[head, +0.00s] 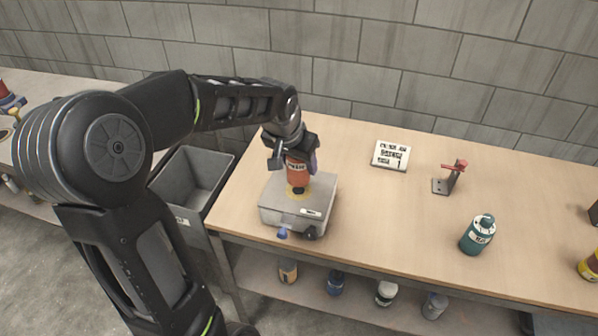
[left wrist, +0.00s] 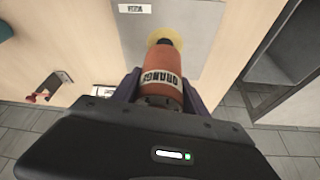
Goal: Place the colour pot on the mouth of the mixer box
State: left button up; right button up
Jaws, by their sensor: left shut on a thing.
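In the left wrist view the pot's dark neck end points at the yellow ring (left wrist: 165,34). I cannot tell whether they touch. My right gripper is not in view.
A grey bin (head: 190,180) is left of the table. Several pots sit on the lower shelf (head: 335,282).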

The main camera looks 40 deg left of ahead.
aim_at(299, 173)
pick_arm(q)
jog(key=shift+f, duration=1.8)
jog(key=shift+f, duration=0.25)
jog(key=o, duration=1.5)
jog(key=shift+r, duration=0.1)
jog(key=shift+r, duration=0.15)
jog(key=shift+s+r, duration=0.2)
jog(key=shift+r, duration=0.3)
jog(key=b+v, duration=0.1)
jog(key=v, duration=1)
